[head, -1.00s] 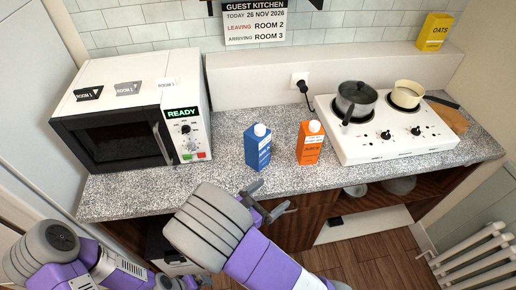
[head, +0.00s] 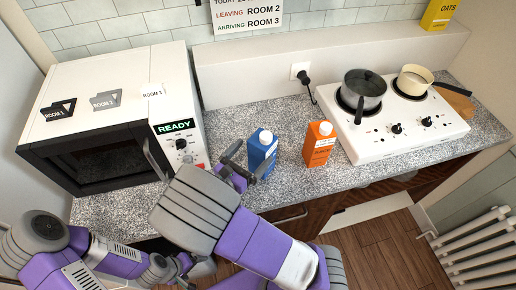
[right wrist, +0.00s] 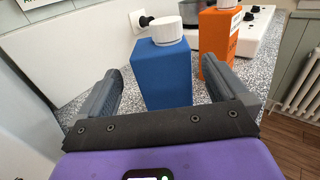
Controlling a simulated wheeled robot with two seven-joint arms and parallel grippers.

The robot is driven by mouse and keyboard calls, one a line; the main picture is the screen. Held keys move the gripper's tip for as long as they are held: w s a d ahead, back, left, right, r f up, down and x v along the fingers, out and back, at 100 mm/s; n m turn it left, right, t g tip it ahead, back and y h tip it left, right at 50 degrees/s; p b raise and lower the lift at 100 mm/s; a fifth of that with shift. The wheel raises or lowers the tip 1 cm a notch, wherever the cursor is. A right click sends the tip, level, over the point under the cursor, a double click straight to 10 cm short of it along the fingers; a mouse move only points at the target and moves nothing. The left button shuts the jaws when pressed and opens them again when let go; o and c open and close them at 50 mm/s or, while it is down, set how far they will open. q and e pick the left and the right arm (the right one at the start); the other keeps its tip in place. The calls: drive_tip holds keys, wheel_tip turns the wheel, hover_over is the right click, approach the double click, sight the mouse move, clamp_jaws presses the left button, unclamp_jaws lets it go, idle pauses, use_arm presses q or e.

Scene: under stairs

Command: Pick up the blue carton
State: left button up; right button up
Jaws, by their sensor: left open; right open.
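The blue carton (head: 262,153) with a white cap stands upright on the speckled counter, in front of the wall. My right gripper (head: 246,166) is open at the carton's near side, with its fingers pointing towards it. In the right wrist view the blue carton (right wrist: 162,74) shows between the two open fingers (right wrist: 165,92), slightly beyond them; I cannot tell whether either finger touches it. My left gripper (head: 186,270) is low at the bottom of the head view, below the counter edge, open and partly hidden by my right arm.
An orange carton (head: 319,145) stands close to the right of the blue one. A white microwave (head: 120,95) is on the left. A hob (head: 420,135) with a dark pot (head: 362,90) and a cream pan (head: 415,79) is on the right. Counter between the cartons is narrow.

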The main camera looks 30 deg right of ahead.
sight(256, 152)
drive_tip(key=x, duration=0.4)
drive_tip(key=shift+d+f+b, duration=0.3)
drive_tip(key=shift+f+b, duration=0.05)
drive_tip(key=shift+w+d+r, duration=0.1)
drive_tip(key=shift+w+d, duration=0.15)
drive_tip(key=shift+d, duration=0.3)
drive_tip(key=c, duration=1.8)
drive_tip(key=shift+o, duration=0.2)
wheel_tip(256, 152, up, 10)
drive_tip(key=p, duration=0.3)
